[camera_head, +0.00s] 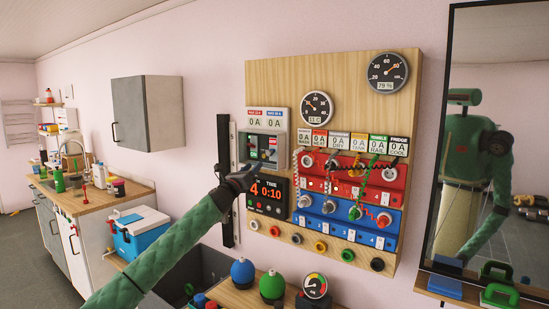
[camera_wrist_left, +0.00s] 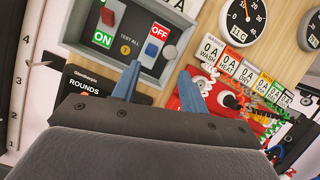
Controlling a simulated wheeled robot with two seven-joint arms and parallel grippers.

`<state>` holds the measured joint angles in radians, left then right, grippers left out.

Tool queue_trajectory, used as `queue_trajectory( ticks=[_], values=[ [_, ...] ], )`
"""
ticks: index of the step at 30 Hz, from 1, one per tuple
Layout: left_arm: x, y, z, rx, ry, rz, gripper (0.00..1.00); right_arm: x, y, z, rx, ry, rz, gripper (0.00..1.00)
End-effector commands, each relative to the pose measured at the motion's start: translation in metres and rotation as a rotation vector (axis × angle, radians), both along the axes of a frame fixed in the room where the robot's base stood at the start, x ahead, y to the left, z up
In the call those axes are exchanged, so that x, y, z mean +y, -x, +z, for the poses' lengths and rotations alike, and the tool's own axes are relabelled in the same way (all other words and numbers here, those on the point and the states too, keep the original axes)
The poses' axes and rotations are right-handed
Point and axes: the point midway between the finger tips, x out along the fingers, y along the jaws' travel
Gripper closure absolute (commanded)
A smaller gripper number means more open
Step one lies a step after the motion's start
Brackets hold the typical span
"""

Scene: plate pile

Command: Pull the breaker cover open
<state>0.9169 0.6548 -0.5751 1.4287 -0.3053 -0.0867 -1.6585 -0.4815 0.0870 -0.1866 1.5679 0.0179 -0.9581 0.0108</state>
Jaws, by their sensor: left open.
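The breaker box (camera_head: 267,134) is a light grey unit on the wooden board, with a dark window over its switches. In the left wrist view the box (camera_wrist_left: 120,45) shows a red rocker, a green ON label, a blue rocker and a red OFF label. A small round grey knob (camera_wrist_left: 170,51) sits right of the blue rocker. I cannot tell whether a clear cover lies over the switches. My left gripper (camera_head: 250,170) is at the box's lower edge. In the wrist view its blue fingertips (camera_wrist_left: 160,84) are apart, with nothing visible between them. My right gripper is out of view.
Below the box is a black timer display (camera_head: 267,197). Right of it are red (camera_head: 390,176) and blue (camera_head: 388,222) socket panels with coiled cables. Gauges (camera_head: 387,72) sit higher on the board. A mirror (camera_head: 490,60) stands at right.

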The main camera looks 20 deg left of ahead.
Motion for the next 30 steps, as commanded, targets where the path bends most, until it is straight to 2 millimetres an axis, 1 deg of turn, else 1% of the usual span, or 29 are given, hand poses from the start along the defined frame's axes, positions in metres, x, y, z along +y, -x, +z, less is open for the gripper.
queue_trajectory(
  ticks=[3,6,11,14,24,30],
  values=[
    [-0.009,0.004,0.003,-0.062,-0.133,0.006,0.56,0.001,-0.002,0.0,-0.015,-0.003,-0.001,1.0],
    [-0.01,0.005,0.004,-0.089,-0.202,0.028,0.56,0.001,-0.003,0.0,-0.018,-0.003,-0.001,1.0],
    [-0.011,0.002,0.006,-0.1,-0.236,0.044,0.56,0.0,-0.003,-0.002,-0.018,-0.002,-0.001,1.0],
    [-0.013,-0.004,0.01,-0.099,-0.235,0.044,0.56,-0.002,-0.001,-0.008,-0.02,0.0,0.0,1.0],
    [-0.026,-0.039,0.026,-0.097,-0.232,0.044,0.56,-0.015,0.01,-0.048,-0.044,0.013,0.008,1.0],
    [-0.032,-0.055,0.032,-0.098,-0.233,0.044,0.56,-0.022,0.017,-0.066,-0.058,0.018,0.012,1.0]
  ],
)
